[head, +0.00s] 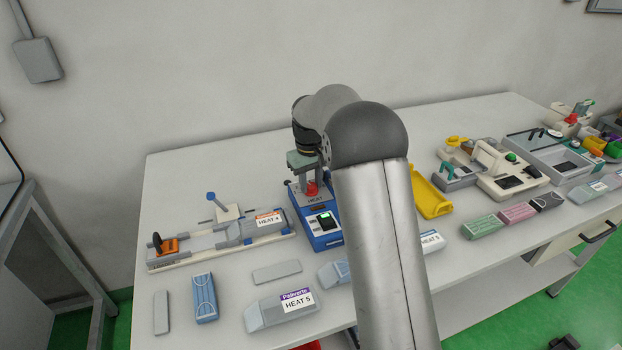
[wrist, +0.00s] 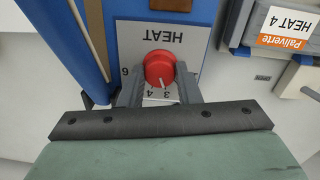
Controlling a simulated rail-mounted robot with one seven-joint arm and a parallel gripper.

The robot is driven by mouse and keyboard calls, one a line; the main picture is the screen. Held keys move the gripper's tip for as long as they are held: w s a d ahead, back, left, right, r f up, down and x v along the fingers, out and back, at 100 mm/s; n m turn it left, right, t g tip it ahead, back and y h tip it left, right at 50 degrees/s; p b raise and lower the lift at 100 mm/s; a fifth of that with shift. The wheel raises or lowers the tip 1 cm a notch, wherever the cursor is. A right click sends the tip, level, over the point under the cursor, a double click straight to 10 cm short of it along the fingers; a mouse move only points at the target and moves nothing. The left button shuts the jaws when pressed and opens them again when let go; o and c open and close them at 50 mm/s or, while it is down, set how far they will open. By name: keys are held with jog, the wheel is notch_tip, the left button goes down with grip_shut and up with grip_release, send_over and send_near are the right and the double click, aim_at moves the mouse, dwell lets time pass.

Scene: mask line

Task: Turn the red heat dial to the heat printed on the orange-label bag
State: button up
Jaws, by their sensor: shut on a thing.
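The grey orange-label bag (head: 242,231) lies left of the machine and reads HEAT 4. Its label also shows in the wrist view (wrist: 285,28).
A grey bag with a purple label (head: 280,312) reads HEAT 5 at the front. Another HEAT 5 bag (head: 432,241) is partly behind my arm. A yellow tray (head: 432,200) stands right of my arm. The machine has a small lit screen (head: 324,220).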

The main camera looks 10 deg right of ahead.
aim_at(309, 185)
jog(key=m+p, duration=0.1)
jog(key=m, duration=0.6)
dwell(0.6)
jog(key=o, duration=1)
jog(key=shift+c, duration=0.2)
jog(key=shift+r, duration=0.1)
notch_tip(309, 185, up, 17)
jog(key=shift+w+a+r, duration=0.15)
jog(key=shift+a, duration=0.15)
